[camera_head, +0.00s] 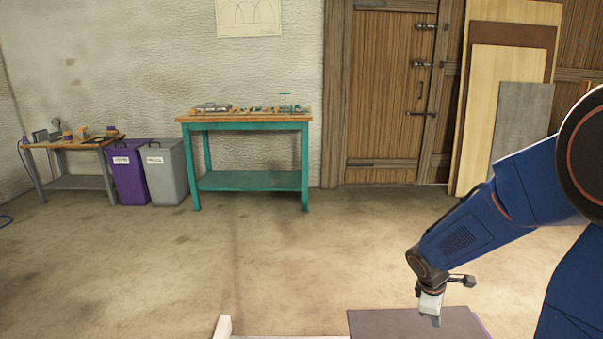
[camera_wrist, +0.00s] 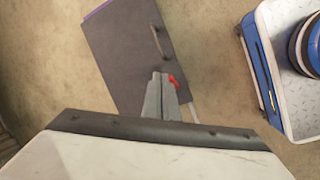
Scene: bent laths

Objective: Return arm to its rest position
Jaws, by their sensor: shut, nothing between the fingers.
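My gripper (camera_head: 431,312) hangs at the end of my blue arm at the lower right in the head view, pointing down. In the wrist view my gripper (camera_wrist: 163,80) has its fingers together with nothing between them. Below it is a dark grey flat panel (camera_head: 392,325), which also shows in the wrist view (camera_wrist: 122,45). A thin curved brown piece, perhaps a handle or a lath, lies on the panel in the wrist view. A small red thing (camera_wrist: 173,80) shows beside the fingertips; I cannot tell what it is.
A blue-edged tray or cart (camera_wrist: 291,110) is at the right of the wrist view. A green workbench (camera_head: 250,180) with tools, a purple bin (camera_head: 128,177), a grey bin (camera_head: 165,178) and a small table (camera_head: 75,183) stand by the wall. The floor between is clear.

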